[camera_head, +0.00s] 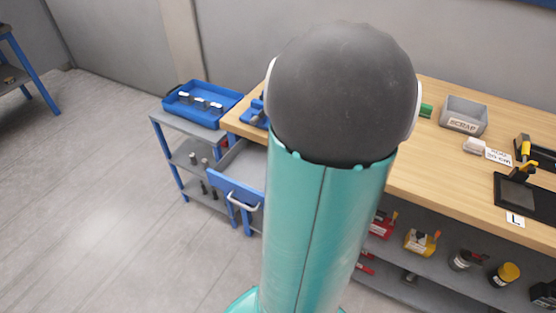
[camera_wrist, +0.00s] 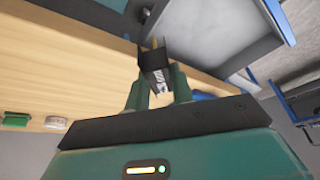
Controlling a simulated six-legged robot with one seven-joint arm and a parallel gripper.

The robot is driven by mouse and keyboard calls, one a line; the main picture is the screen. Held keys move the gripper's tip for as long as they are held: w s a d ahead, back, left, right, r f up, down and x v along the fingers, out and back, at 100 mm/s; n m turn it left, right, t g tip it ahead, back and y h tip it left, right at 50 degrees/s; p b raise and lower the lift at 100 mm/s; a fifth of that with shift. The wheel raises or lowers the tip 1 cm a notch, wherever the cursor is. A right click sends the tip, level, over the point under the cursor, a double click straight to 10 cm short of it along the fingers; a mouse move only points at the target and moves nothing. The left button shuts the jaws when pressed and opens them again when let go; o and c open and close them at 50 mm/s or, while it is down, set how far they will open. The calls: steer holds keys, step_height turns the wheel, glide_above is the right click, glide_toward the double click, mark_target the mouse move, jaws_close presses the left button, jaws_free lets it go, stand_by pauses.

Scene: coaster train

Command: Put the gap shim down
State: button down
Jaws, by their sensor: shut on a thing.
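In the wrist view my gripper (camera_wrist: 158,90) is shut on the gap shim (camera_wrist: 154,73), a small dark block with white lettering and a brassy strip at its far end. The shim sits between the two green fingers. It appears in front of the bench edge and the open drawer; I cannot tell whether it touches anything. In the head view my own arm hides the gripper and the shim.
An open grey drawer with a blue front (camera_head: 236,190) juts from the wooden bench (camera_head: 450,185). A blue tray (camera_head: 180,108) with several parts stands on a cart at left. A grey scrap bin (camera_head: 464,115) and a black device (camera_head: 525,196) occupy the bench's right.

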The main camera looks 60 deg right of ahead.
steer(key=w+f, duration=0.3)
steer(key=w, duration=0.1)
steer(key=w+f, duration=0.3)
steer(key=w, duration=0.1)
steer(key=w+f, duration=0.3)
steer(key=w, duration=0.1)
steer(key=shift+w+d+f, duration=0.15)
steer(key=shift+w, duration=0.1)
steer(key=shift+f, duration=1.45)
steer(key=shift+f, duration=0.15)
steer(key=c, duration=1.2)
jaws_free()
